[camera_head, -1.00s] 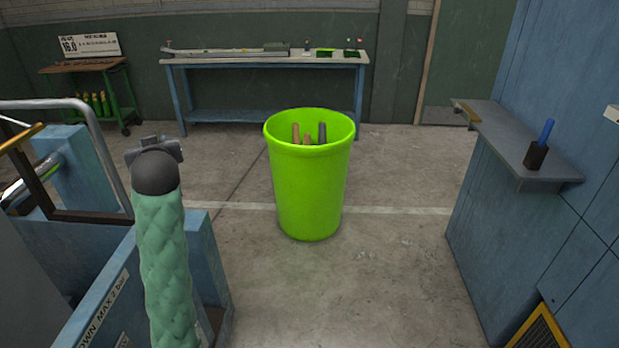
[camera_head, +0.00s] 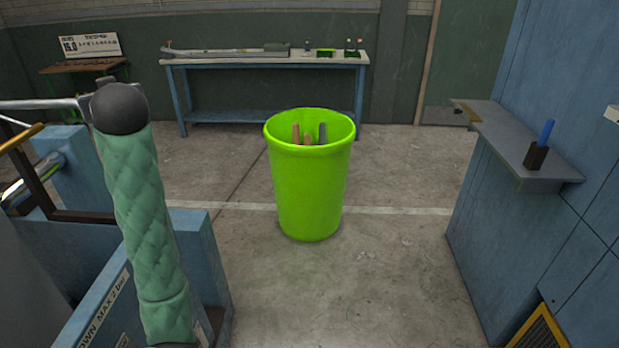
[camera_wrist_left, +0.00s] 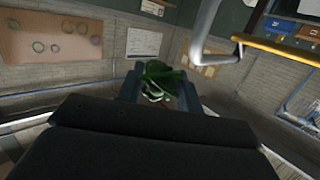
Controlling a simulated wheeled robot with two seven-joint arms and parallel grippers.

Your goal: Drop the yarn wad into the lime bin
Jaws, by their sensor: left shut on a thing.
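The lime bin (camera_head: 309,195) stands upright on the floor in the middle of the head view. My left gripper (camera_wrist_left: 160,90) is shut on the yarn wad (camera_wrist_left: 157,80), a dark green tangle with some paler strands, between its blue-grey fingers in the left wrist view. In the head view my green-sleeved left arm rises at the left, and its dark wrist hides most of the gripper and the wad. The wad is up and left of the bin, apart from it. My right gripper is not in view.
Several brown and grey sticks (camera_head: 308,137) poke up inside the bin. A blue frame with metal rails (camera_head: 65,165) stands at the left near my arm. A blue wall with a grey shelf (camera_head: 515,145) bounds the right. A workbench (camera_head: 265,60) stands behind. Floor around the bin is clear.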

